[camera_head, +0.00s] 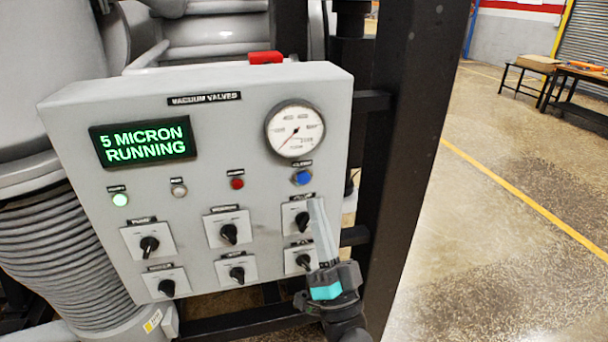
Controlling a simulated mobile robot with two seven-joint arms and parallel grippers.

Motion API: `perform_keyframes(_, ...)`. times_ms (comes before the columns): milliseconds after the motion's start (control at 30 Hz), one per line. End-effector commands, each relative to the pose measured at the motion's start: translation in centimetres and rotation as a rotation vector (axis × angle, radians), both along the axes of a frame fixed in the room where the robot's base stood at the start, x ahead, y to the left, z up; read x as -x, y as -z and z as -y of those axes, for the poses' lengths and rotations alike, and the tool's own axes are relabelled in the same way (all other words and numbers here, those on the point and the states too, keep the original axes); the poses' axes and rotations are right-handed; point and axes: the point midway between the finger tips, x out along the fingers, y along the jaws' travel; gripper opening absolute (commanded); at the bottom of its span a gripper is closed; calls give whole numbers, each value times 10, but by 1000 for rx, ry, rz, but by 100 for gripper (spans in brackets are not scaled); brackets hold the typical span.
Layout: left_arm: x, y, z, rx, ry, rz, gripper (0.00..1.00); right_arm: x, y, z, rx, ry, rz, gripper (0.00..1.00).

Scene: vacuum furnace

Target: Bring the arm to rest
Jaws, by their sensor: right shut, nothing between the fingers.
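My right gripper (322,222) is in front of the lower right part of the grey vacuum valves panel (190,270). Its pale fingers point up and look shut, with nothing visible between them. The fingers overlap the right edge of the upper right knob plate (294,213), and the gripper body is beside the lower right knob (303,261). I cannot tell whether the fingers touch the panel. My left gripper is not in view.
The panel carries a display (143,141) reading "5 MICRON RUNNING", a round gauge (295,130), a lit green lamp (120,200) and several black knobs. A dark post (412,150) stands close right of my gripper. Open floor (500,230) lies further right.

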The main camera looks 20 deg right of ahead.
Motion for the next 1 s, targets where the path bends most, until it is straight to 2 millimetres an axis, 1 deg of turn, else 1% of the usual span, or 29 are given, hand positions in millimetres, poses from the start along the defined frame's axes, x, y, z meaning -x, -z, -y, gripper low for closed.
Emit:
perform_keyframes(500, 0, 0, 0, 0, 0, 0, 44, 0, 0, 0, -1, -1, 0, 0)
perform_keyframes(567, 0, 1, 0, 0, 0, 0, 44, -1, 4, 0, 3, 0, -10, 0)
perform_keyframes(633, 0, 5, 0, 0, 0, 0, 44, -5, 19, -2, 17, 5, -46, 0)
perform_keyframes(667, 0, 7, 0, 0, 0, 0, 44, -7, 29, -2, 29, 8, -72, 0)
perform_keyframes(767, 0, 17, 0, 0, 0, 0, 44, -17, 84, -6, 85, 22, -207, 0)
perform_keyframes(800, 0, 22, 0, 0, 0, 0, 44, -20, 112, -8, 116, 27, -276, 0)
perform_keyframes(867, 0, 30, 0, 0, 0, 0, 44, -22, 159, -10, 167, 35, -390, 0)
perform_keyframes(900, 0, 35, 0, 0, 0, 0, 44, -21, 191, -11, 203, 38, -465, 0)
perform_keyframes(967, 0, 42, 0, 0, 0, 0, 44, -17, 237, -12, 256, 40, -577, 0)
perform_keyframes(1000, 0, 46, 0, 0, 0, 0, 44, -13, 268, -12, 293, 41, -649, 0)
